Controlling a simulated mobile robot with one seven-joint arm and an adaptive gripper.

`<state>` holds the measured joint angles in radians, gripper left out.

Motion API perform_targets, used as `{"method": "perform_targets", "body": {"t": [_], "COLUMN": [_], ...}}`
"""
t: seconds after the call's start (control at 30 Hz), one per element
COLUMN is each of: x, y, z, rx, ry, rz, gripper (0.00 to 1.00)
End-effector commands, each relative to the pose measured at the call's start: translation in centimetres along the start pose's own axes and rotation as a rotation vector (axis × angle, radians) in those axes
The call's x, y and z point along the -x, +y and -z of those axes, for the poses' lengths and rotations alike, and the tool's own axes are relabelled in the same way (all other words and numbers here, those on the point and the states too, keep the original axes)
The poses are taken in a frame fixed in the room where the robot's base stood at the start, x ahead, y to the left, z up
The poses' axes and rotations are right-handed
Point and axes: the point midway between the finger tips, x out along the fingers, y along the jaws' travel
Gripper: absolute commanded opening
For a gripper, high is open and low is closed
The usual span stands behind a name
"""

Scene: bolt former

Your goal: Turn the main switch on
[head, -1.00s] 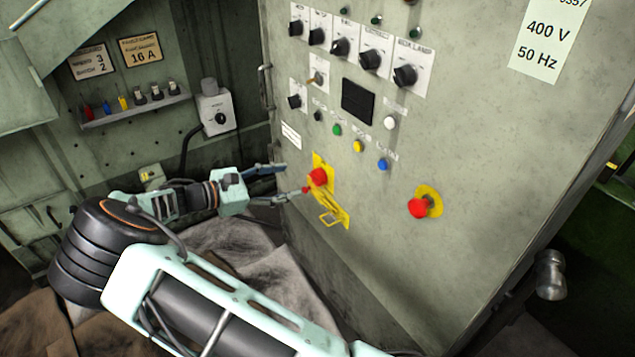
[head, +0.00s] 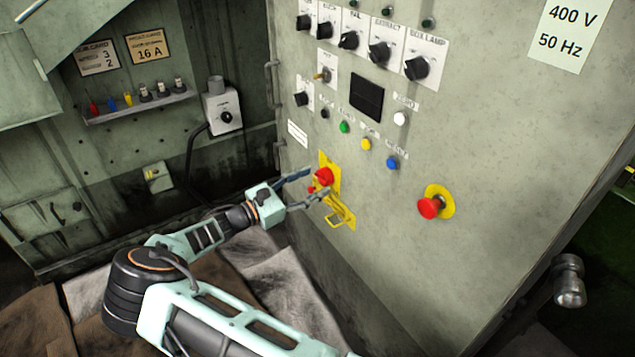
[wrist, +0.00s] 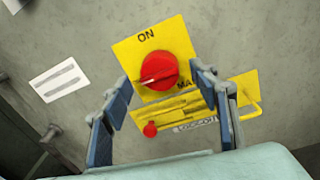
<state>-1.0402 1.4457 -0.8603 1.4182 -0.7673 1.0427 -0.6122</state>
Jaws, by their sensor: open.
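The main switch is a red rotary knob (wrist: 158,70) on a yellow plate (wrist: 130,52) marked ON; it also shows in the head view (head: 323,176). A pale line lies across the knob's face, and the ON mark is at the plate's upper edge. Below it are a yellow hasp piece (wrist: 245,82) with a wire loop and a small red part (wrist: 150,130). My gripper (wrist: 160,85) is open, its fingers on either side of the knob in the wrist view. In the head view, my gripper (head: 308,186) is close to the panel; contact cannot be told.
A red mushroom button (head: 430,208) on a yellow disc sits to the right on the same panel. Black selector knobs (head: 380,52) and small coloured buttons (head: 366,144) are above. A grey wall box (head: 223,108) stands at the left. Cloth covers lie below.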

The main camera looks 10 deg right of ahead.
Motion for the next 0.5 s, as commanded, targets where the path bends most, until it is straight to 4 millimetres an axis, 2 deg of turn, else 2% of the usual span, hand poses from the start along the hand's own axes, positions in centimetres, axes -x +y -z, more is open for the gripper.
{"method": "perform_targets", "body": {"t": [0.1, 0.2, 0.5], "x": [-1.4, -1.9, -2.1], "y": [0.0, 0.0, 0.0], "z": [0.0, 0.0, 0.0], "rx": [0.0, 0.0, 0.0], "ry": [-0.001, 0.0, 0.001], "rz": [0.001, 0.0, 0.0], "gripper": [0.55, 0.55, 0.55]}}
